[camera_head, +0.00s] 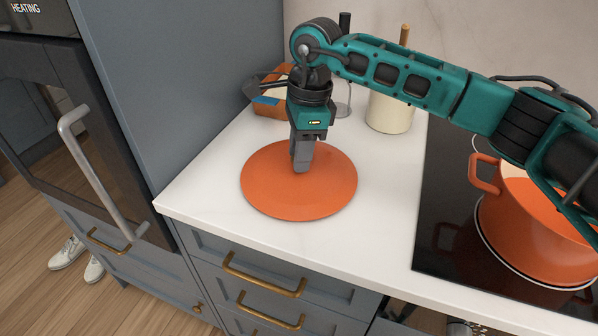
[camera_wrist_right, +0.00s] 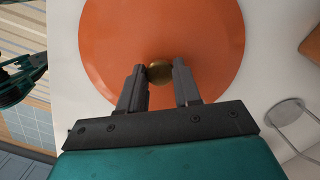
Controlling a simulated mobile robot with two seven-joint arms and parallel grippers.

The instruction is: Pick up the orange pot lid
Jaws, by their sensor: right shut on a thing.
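The orange pot lid (camera_head: 265,189) is a flat round disc on the white counter, left of the hob. I see no clear gap under its rim. Its brass knob (camera_wrist_right: 159,73) shows in the right wrist view, near the lid's middle. My right gripper (camera_head: 301,168) points down over the lid from above. In the wrist view its two fingers (camera_wrist_right: 159,85) stand on either side of the knob and are shut on it. In the head view the fingers hide the knob. My left gripper is not in the head view.
An orange pot (camera_head: 535,225) stands on the black hob (camera_head: 440,215) at the right. A cream crock (camera_head: 391,112) and an orange-brown item (camera_head: 271,105) stand behind the lid. A tall grey-blue cabinet (camera_head: 190,80) rises at the left. The counter's front edge is near the lid.

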